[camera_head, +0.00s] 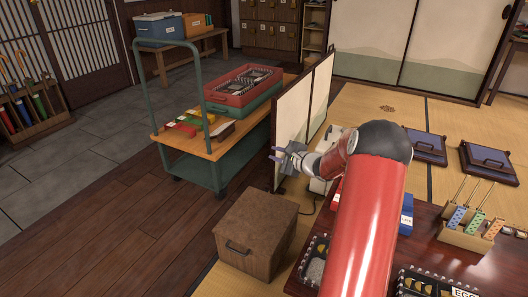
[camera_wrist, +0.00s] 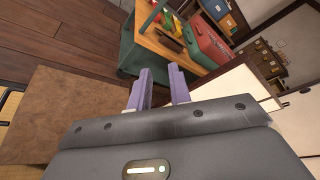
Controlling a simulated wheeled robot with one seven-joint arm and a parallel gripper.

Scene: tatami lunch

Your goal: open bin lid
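A brown wooden bin (camera_head: 240,258) stands on the floor in front of the low screen. In the wrist view the lid (camera_wrist: 65,112) fills the left side as a brown surface. My gripper (camera_head: 273,153) is above and beyond the bin in the head view, apart from it. Its two purple fingers (camera_wrist: 160,85) stand apart with nothing between them.
A green cart (camera_head: 205,172) with red and green crates stands behind the bin. A folding screen (camera_head: 293,125) stands close beside my gripper. A dark red low table (camera_head: 445,255) with lunch boxes is at the right. The wooden floor (camera_head: 110,225) left of the bin is clear.

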